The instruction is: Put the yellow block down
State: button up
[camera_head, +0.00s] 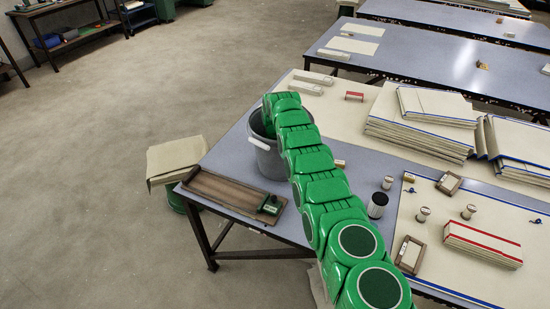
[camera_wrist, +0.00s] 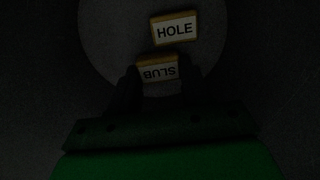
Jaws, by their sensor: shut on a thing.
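The wrist view is very dark. My gripper (camera_wrist: 158,78) is shut on a yellow-edged block (camera_wrist: 158,70) with a white label reading SLUB, upside down in the picture. A second yellow-edged block (camera_wrist: 174,28), labelled HOLE, lies just beyond it against a paler round surface (camera_wrist: 105,40). I cannot tell whether the held block touches that surface. In the head view my green arm reaches over a grey bucket (camera_head: 268,165) on the table, and my gripper and both blocks are hidden there.
A black-topped cylinder (camera_head: 377,204) and several spools stand to the right. Stacked cream cloths (camera_head: 415,120) lie behind. The floor at left is open.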

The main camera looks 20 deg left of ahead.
jog(key=shift+f, duration=0.6)
jog(key=shift+f, duration=0.15)
jog(key=o, duration=1)
notch_tip(320, 180, up, 8)
jog(key=shift+f, duration=0.1)
jog(key=o, duration=0.5)
